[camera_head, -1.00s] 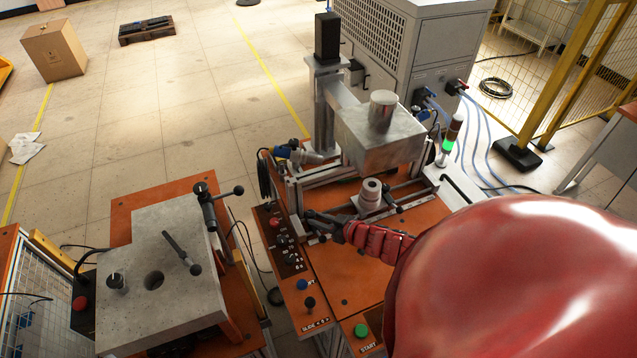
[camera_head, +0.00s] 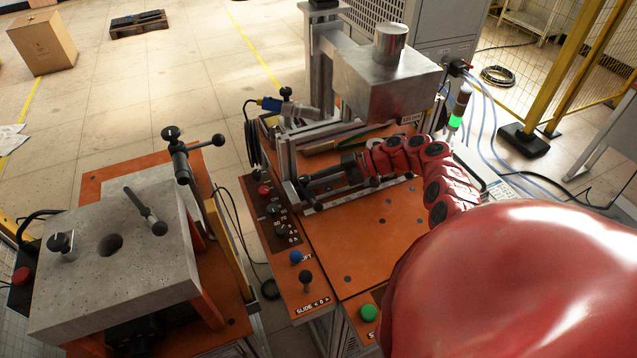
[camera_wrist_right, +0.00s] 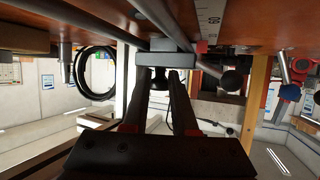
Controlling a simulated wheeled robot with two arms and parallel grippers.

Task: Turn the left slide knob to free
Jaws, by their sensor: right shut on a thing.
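My right gripper (camera_head: 320,184) reaches in from the right, low over the slide rails at the left part of the orange bench. In the right wrist view its two dark fingers (camera_wrist_right: 160,82) are shut on a small dark knob (camera_wrist_right: 160,74) beside a grey rail block (camera_wrist_right: 165,54). This appears to be the left slide knob; in the head view the fingers mostly hide it, so its setting cannot be read. My left gripper is not in view.
A control strip holds dials, a blue knob (camera_head: 296,257) and a black SLIDE lever (camera_head: 306,277); a green START button (camera_head: 369,313) is nearby. The metal heater box (camera_head: 390,85) overhangs the rails. A grey-topped fixture (camera_head: 85,285) stands at the left.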

